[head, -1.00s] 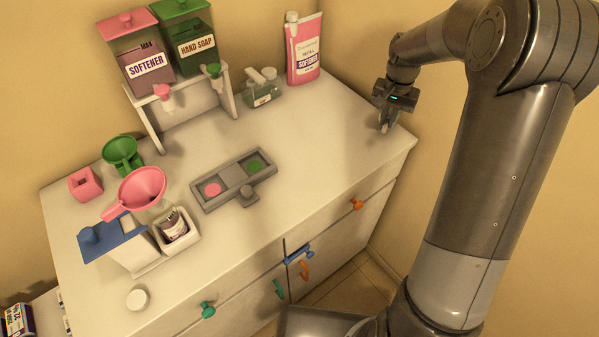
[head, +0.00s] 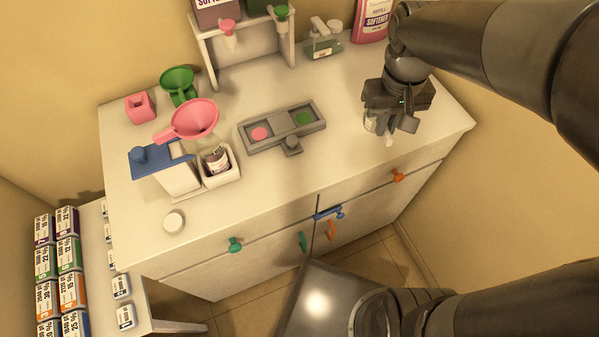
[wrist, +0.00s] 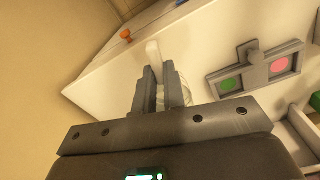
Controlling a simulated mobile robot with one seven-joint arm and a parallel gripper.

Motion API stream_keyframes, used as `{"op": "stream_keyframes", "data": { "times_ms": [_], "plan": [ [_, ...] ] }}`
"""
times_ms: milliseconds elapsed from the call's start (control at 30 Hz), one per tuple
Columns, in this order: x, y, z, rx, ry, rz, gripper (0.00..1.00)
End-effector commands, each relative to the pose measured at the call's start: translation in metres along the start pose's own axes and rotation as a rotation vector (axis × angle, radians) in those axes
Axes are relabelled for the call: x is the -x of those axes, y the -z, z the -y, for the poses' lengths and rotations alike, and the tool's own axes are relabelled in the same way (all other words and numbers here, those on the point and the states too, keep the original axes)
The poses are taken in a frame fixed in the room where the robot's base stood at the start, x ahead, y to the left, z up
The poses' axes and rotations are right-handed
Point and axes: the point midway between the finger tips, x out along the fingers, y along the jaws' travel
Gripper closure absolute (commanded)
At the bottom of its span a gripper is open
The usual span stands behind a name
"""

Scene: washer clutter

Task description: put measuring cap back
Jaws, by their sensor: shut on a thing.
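My gripper (head: 392,128) is over the right end of the counter, pointing down. In the wrist view its two fingers (wrist: 159,75) are shut on a pale, narrow piece (wrist: 153,52) that sticks out past the fingertips. A whitish, ribbed, rounded thing (wrist: 183,92) shows just beside the fingers, partly hidden by them. In the head view a clear, rounded thing (head: 370,121) shows left of the fingers; I cannot tell whether it is held or stands on the counter. A round white cap (head: 173,222) lies on the counter at the front left.
A grey tray (head: 243,141) with pink and green discs lies mid-counter. A pink funnel (head: 195,119) is above a white bin (head: 234,170) at left. A clear bottle (head: 323,46) and pink softener bottle (head: 371,25) stand at the back.

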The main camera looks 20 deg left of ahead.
Motion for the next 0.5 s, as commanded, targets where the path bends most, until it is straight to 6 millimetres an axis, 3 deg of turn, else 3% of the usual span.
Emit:
{"op": "stream_keyframes", "data": {
  "times_ms": [200, 367, 500],
  "plan": [
    [0.005, -0.047, 0.034, 0.176, 0.012, -0.006, 1.00],
    [0.004, -0.064, 0.044, 0.242, 0.018, -0.006, 1.00],
    [-0.001, -0.067, 0.056, 0.264, 0.019, -0.003, 1.00]
  ]
}}
